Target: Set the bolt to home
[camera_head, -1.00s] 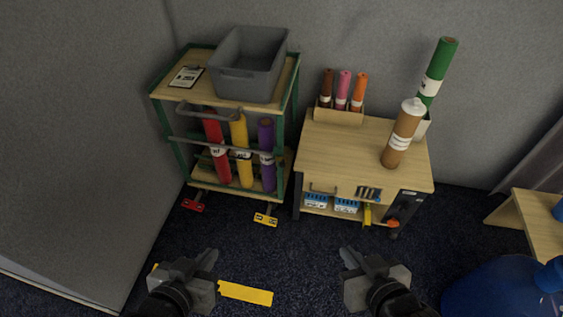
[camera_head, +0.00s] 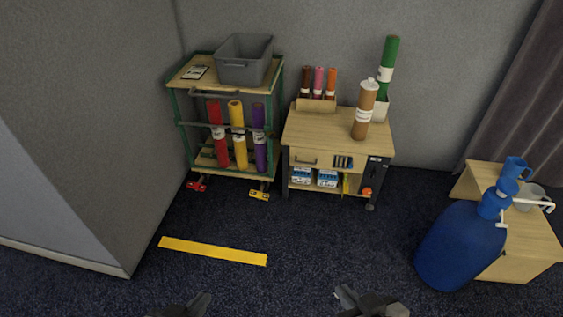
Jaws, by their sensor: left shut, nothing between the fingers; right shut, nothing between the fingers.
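Several rolls that look like cloth bolts are in view. A red roll (camera_head: 218,144), a yellow roll (camera_head: 239,146) and a purple roll (camera_head: 259,143) stand side by side in the green-framed cart (camera_head: 188,80). A brown roll with a white cap (camera_head: 362,118) stands on the wooden cabinet (camera_head: 310,127). A tall green roll (camera_head: 386,75) leans slightly in a pale holder at its back right. I cannot tell which is the bolt. My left gripper (camera_head: 196,303) and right gripper (camera_head: 348,295) are shut and empty at the bottom edge, away from all rolls.
A grey bin (camera_head: 243,67) and clipboard (camera_head: 195,72) lie on the cart. Three small rolls stand in a holder (camera_head: 316,105) on the cabinet. A blue bottle-like object (camera_head: 460,245) stands by a low wooden table (camera_head: 530,245) at right. Carpet with a yellow strip (camera_head: 212,251) lies clear in front.

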